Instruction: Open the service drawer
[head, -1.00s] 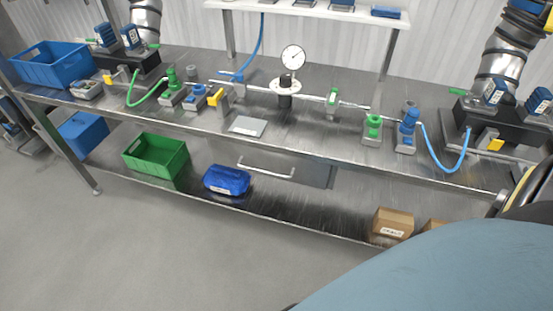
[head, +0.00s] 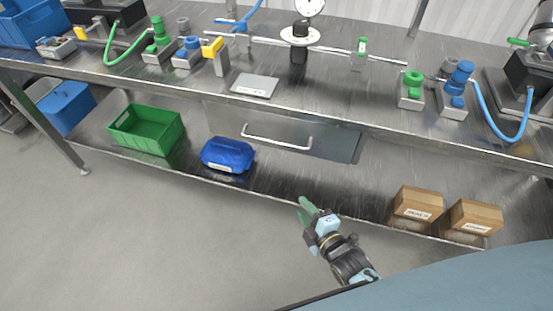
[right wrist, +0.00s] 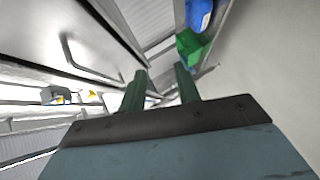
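The service drawer (head: 335,144) is a grey metal front under the workbench top, with a silver bar handle (head: 277,142). The drawer looks shut. In the right wrist view the handle (right wrist: 88,62) is at the upper left, apart from the fingers. My right gripper (head: 304,207) is in front of the bench, below and a little right of the handle, not touching it. Its two green fingers (right wrist: 160,88) are apart with nothing between them. My left gripper is not in view.
On the lower shelf are a green crate (head: 146,132), a blue bundle (head: 228,154) and two cardboard boxes (head: 418,203). The bench top (head: 330,93) holds a gauge, valves, hoses and a grey plate (head: 255,86). The floor in front is clear.

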